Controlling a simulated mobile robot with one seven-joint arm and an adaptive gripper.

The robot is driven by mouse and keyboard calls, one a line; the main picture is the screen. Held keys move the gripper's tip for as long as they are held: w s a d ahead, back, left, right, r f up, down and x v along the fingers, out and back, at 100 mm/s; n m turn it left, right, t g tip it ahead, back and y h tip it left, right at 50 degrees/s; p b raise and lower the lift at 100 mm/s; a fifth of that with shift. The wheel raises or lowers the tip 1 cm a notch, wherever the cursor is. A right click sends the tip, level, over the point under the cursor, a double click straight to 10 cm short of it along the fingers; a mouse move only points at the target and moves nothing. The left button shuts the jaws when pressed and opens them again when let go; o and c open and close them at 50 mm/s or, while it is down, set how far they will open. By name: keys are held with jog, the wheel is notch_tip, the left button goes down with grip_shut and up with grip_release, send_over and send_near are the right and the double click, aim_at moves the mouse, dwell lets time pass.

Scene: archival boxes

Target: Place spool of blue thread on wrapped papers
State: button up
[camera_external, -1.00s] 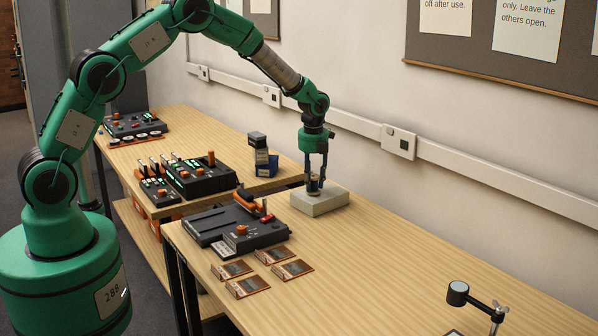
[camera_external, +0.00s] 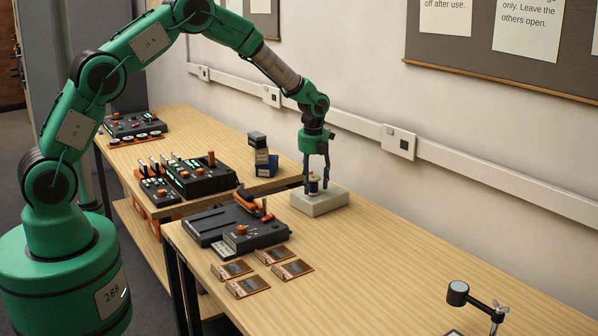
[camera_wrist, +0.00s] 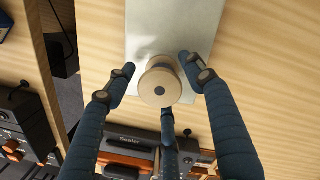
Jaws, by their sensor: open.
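The spool of blue thread (camera_external: 313,185) stands upright on the wrapped papers (camera_external: 325,204), a pale flat block on the table by the wall. In the wrist view the spool (camera_wrist: 160,87) shows its round tan end with a dark centre hole, and the wrapped papers (camera_wrist: 165,25) lie under it. My gripper (camera_external: 316,178) is open right above and around the spool. In the wrist view the fingers of my gripper (camera_wrist: 158,75) stand apart on both sides of the spool, with gaps visible. A third finger lies below it in the picture.
A dark device with orange and red controls (camera_external: 235,226) sits left of the wrapped papers. Several small brown cards (camera_external: 270,268) lie in front of it. Small stacked boxes (camera_external: 262,160) stand behind on the far table. The table to the right is mostly clear.

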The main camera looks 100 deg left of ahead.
aim_at(313, 179)
notch_tip(313, 179, up, 12)
jog(key=d+p, duration=0.1)
jog(key=p, duration=0.1)
dwell(0.4)
dwell(0.5)
jog(key=shift+w, duration=0.1)
